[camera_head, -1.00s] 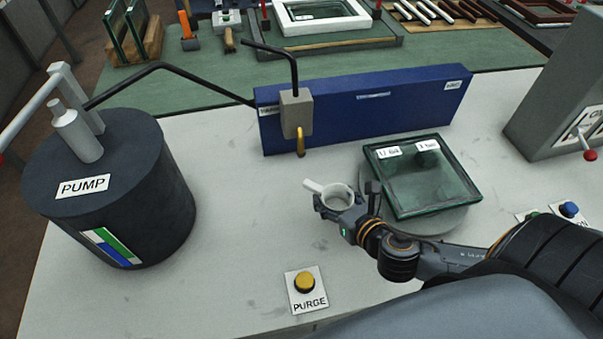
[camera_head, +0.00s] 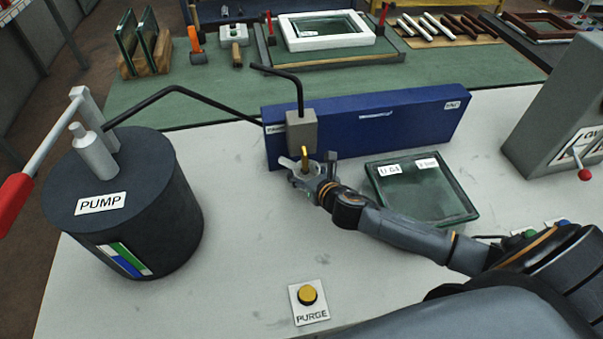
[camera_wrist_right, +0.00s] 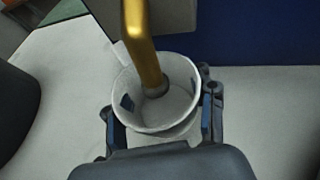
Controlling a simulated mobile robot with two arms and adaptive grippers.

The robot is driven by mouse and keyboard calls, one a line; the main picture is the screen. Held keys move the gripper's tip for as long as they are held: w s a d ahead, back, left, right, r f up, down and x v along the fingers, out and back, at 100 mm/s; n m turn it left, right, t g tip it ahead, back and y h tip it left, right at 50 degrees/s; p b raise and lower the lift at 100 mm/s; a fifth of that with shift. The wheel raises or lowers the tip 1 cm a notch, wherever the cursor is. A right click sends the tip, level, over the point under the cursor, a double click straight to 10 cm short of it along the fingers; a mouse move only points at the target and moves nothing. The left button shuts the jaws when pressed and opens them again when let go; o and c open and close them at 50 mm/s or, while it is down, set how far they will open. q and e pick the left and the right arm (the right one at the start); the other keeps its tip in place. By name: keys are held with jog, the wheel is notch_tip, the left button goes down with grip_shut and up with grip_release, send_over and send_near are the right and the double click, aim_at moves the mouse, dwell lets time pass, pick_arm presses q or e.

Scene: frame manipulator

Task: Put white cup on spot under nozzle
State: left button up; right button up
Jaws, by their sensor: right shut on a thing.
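The white cup (camera_wrist_right: 158,122) is held upright between the fingers of my right gripper (camera_head: 315,175), which is shut on it. In the right wrist view the gold nozzle (camera_wrist_right: 142,48) comes down over the cup, and its tip appears over or inside the cup's mouth. In the head view the nozzle (camera_head: 304,155) hangs from a grey block (camera_head: 301,131) on the blue panel, with the cup (camera_head: 296,169) just below it. The cup's base and the spot under it are hidden, so I cannot tell whether it touches the table. My left gripper is not in view.
A dark pump drum (camera_head: 125,215) with a red-handled lever stands at the left. The blue panel (camera_head: 370,122) stands behind the cup. A glass pane (camera_head: 420,192) lies right of the cup, beside my arm. A yellow purge button (camera_head: 307,294) is in front. The table between is clear.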

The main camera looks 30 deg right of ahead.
jog(key=shift+w, duration=0.45)
jog(key=shift+f, duration=0.3)
notch_tip(320, 180, down, 3)
jog(key=shift+r, duration=0.1)
jog(key=shift+f, duration=0.25)
jog(key=o, duration=1.3)
jog(key=shift+r, duration=0.1)
